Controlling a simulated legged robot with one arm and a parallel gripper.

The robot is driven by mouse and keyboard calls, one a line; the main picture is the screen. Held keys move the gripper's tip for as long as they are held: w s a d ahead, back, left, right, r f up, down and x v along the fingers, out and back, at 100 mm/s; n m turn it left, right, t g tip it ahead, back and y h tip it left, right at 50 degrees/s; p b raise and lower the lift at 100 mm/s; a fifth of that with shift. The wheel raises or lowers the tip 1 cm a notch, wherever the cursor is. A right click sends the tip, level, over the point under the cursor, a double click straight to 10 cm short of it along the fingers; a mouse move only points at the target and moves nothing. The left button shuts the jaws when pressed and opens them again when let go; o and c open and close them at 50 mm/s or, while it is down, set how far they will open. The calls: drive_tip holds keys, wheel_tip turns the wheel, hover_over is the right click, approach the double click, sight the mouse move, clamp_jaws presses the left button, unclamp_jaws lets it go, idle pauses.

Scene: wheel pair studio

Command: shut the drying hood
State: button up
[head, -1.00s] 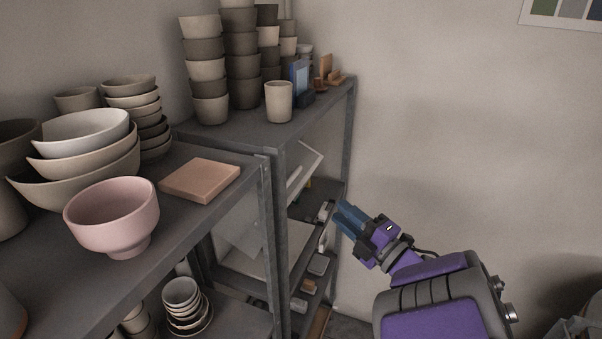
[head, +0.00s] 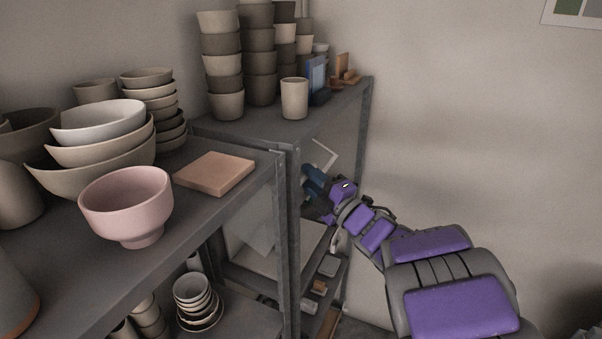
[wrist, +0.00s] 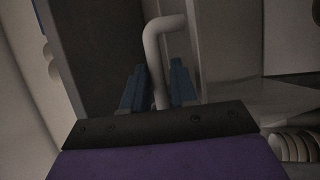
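The drying hood, with a pale bent handle bar (head: 326,152), is on the lower shelves of the far rack; the rack's frame and top hide much of it. In the wrist view the handle (wrist: 154,65) rises between my gripper's two blue fingers and bends to the right at its top. My gripper (head: 313,181) reaches in from the right of the rack. Its fingers (wrist: 156,88) are apart, one on each side of the bar. I cannot tell whether either finger touches it.
The grey far rack (head: 262,128) has stacked cups on top. The near rack (head: 235,210) carries bowls, a pink bowl (head: 127,207) and a flat tan block (head: 214,174). The rack post (head: 294,230) stands left of my gripper.

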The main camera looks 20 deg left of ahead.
drive_tip(key=shift+x, duration=1.6)
drive_tip(key=shift+c, duration=0.2)
clamp_jaws()
